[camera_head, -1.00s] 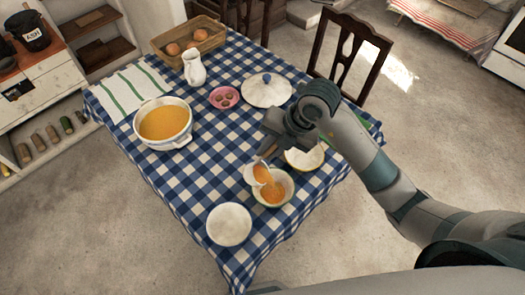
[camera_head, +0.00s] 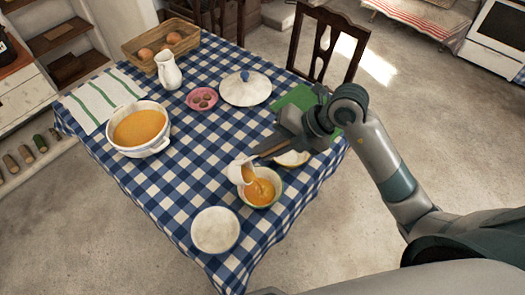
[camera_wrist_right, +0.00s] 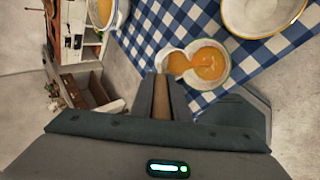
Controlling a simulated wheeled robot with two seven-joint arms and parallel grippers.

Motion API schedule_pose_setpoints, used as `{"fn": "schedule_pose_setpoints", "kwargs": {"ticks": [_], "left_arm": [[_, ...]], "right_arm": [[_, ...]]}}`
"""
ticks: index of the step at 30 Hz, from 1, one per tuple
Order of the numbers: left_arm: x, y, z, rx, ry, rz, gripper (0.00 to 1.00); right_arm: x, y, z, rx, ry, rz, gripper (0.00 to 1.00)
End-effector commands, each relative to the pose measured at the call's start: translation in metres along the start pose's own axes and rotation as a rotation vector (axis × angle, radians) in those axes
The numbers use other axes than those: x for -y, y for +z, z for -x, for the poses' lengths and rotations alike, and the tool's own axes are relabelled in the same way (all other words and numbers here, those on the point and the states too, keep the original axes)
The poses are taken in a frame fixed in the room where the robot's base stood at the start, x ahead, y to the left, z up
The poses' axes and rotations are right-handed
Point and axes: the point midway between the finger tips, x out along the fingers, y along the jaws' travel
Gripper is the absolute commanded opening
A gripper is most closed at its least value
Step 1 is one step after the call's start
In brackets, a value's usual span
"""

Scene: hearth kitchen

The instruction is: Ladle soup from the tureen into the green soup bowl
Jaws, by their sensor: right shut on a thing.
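The soup bowl (camera_head: 276,199), pale with a greenish rim, stands near the table's front right and holds orange soup. It also shows in the right wrist view (camera_wrist_right: 224,78). The white ladle cup (camera_head: 236,173) is tipped over the bowl's left edge, and orange soup runs from it into the bowl. My right gripper (camera_head: 268,147) is shut on the ladle's brown handle (camera_wrist_right: 161,98), behind the bowl. The white tureen (camera_head: 158,149) stands at the left, full of orange soup. Its likely lid (camera_head: 250,93), with a blue knob, lies at the back. My left gripper is not in view.
A white plate (camera_head: 215,231) lies close in front of the bowl. A second pale dish (camera_head: 292,159) sits behind it, partly under my right arm. A green board (camera_head: 296,97), pink dish (camera_head: 203,99), white jug (camera_head: 168,70) and basket (camera_head: 133,51) stand farther back.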

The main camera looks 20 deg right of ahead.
Motion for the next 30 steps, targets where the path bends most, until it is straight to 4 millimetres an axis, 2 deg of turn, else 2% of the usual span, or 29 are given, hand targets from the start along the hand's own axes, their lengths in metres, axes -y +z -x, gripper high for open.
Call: {"fn": "schedule_pose_setpoints", "kwargs": {"ticks": [1, 24, 30], "left_arm": [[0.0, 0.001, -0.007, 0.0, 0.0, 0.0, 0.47], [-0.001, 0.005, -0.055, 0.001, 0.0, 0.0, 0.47], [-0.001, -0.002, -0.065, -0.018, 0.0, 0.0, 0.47]], "right_arm": [[0.005, 0.0, -0.002, 0.001, 0.011, 0.0, 0.0], [0.032, 0.001, 0.004, 0.002, 0.19, 0.0, 0.0], [0.037, 0.0, 0.005, 0.0, 0.227, -0.001, 0.0]]}}
